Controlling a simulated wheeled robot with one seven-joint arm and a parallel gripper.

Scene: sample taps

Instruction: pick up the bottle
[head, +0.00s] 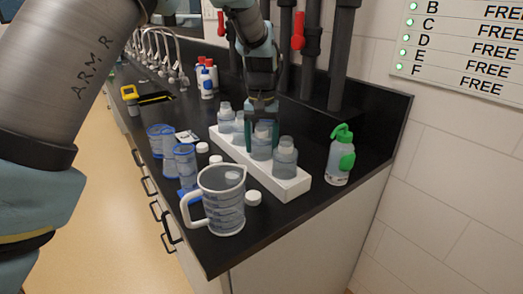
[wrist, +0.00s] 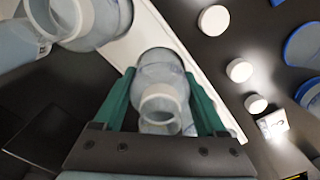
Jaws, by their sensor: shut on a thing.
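The clear bottle (head: 261,148) with an open, pale neck stands upright in the row on the white rack (head: 293,190). My gripper (head: 262,128) reaches down from above with its green fingers on either side of this bottle. In the wrist view the bottle (wrist: 160,82) sits between the two fingers, which are shut on it. Its base is hidden by the rack and fingers, so I cannot tell whether it is lifted. Another similar bottle (head: 284,160) stands at the near end of the rack, and others (head: 225,117) stand behind the gripper.
A white-handled measuring jug (head: 222,205) and blue beakers (head: 185,163) stand left of the rack, with loose white caps (head: 253,198) between. A green-topped spray bottle (head: 340,160) stands right. Dark pipes (head: 343,55) rise behind. The counter's near right corner is clear.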

